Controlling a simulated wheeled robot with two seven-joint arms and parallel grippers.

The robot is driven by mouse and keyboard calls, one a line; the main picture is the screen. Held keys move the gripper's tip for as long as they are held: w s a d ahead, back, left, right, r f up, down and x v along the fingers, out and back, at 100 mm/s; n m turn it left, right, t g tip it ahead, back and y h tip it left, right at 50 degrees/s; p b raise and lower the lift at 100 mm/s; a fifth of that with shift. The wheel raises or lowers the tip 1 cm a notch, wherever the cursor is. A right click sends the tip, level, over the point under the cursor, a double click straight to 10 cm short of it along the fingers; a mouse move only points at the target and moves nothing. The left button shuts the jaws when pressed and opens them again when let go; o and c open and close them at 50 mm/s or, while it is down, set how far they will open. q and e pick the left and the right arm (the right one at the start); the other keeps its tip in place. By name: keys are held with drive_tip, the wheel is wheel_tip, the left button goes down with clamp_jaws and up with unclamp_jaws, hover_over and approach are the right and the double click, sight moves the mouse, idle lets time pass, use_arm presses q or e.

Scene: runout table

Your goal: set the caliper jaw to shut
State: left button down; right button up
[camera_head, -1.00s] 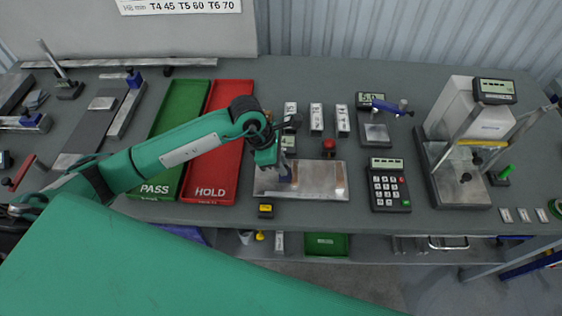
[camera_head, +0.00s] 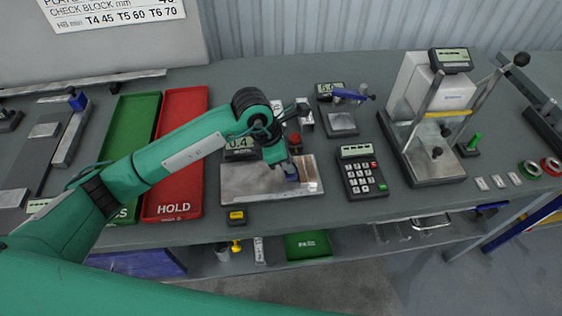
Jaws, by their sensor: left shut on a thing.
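A bright metal plate (camera_head: 250,185) lies on the table near the front edge, with a display (camera_head: 240,143) reading about 0.4 behind it. A blue jaw piece (camera_head: 291,174) stands on the right part of this plate; I take it for the caliper jaw. My left gripper (camera_head: 284,165) comes down from the left, shut on the blue piece. Its fingers are small and partly hidden by the wrist, so the exact hold is unclear. The arm also covers part of the ground behind the plate. My right gripper is not in view.
Red HOLD tray (camera_head: 178,150) and green PASS tray (camera_head: 130,125) lie left, under my arm. A red knob (camera_head: 295,139) stands just behind the plate. A keypad (camera_head: 362,175) and a lever press (camera_head: 432,110) stand to the right. A small yellow-topped block (camera_head: 236,215) sits in front.

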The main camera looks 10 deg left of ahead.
use_arm(q)
drive_tip(key=shift+d+r, duration=0.1)
drive_tip(key=shift+d, duration=0.05)
drive_tip(key=c, duration=1.6)
unclamp_jaws()
drive_tip(key=o, duration=0.3)
drive_tip(key=shift+w+d, duration=0.1)
drive_tip(key=shift+d, duration=0.05)
drive_tip(key=shift+o, duration=0.2)
drive_tip(key=shift+a+r, duration=0.35)
drive_tip(key=shift+r, duration=0.05)
drive_tip(key=b+v, duration=0.3)
drive_tip(key=v, duration=0.9)
drive_tip(key=shift+r, duration=0.4)
drive_tip(key=shift+f, duration=0.1)
